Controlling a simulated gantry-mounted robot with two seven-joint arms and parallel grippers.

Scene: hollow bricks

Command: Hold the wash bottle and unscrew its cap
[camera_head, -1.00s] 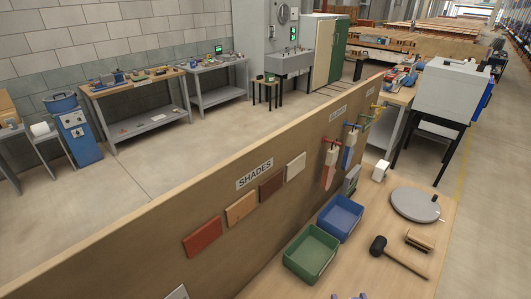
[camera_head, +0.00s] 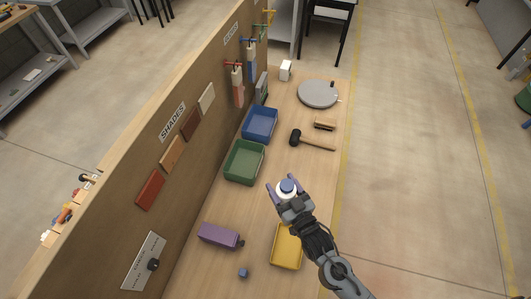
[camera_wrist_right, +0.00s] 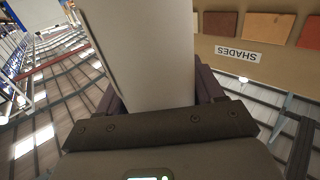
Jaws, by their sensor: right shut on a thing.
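The wash bottle (camera_head: 287,187) shows in the head view as a small white round shape with a blue cap on top, seen from above. My right gripper (camera_head: 286,190) is shut on it, with one purple finger on each side. In the right wrist view the bottle (camera_wrist_right: 140,50) is a large plain white body between the fingers, and its cap is out of sight. Whether its base touches the bench is hard to tell. My left gripper is in neither view.
The bench (camera_head: 262,205) holds a green bin (camera_head: 243,162), a blue bin (camera_head: 260,124), a yellow tray (camera_head: 287,247), a purple container (camera_head: 219,235), a mallet (camera_head: 312,141) and a grey disc (camera_head: 318,93). A brown panel (camera_head: 180,200) runs along the left.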

